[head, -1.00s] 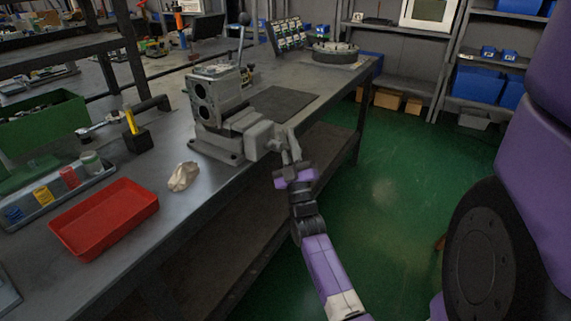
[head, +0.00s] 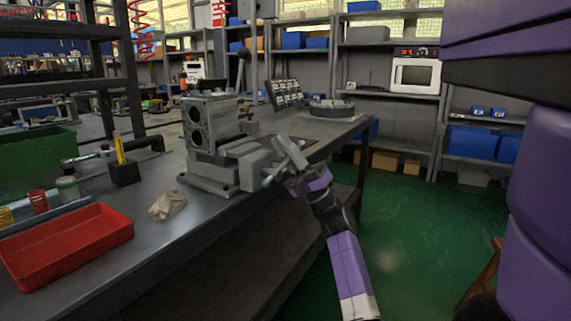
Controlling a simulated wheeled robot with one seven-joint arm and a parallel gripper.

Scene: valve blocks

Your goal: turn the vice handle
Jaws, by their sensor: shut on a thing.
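The grey vice (head: 230,165) is mounted near the front edge of the workbench (head: 150,222), holding a metal valve block (head: 209,122) with two round openings in its face. The vice handle (head: 290,152) is a light grey bar at the vice's front, over the bench edge, and it looks tilted. My gripper (head: 296,176) reaches up from below right and is shut on the handle. Its fingers are small in the picture and partly hidden against the bar.
A red tray (head: 70,243), a crumpled cloth (head: 168,204) and a black holder with a yellow item (head: 124,172) stand left of the vice. A lever with a dark knob (head: 243,55) rises behind the block. Green floor (head: 430,245) is open at right.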

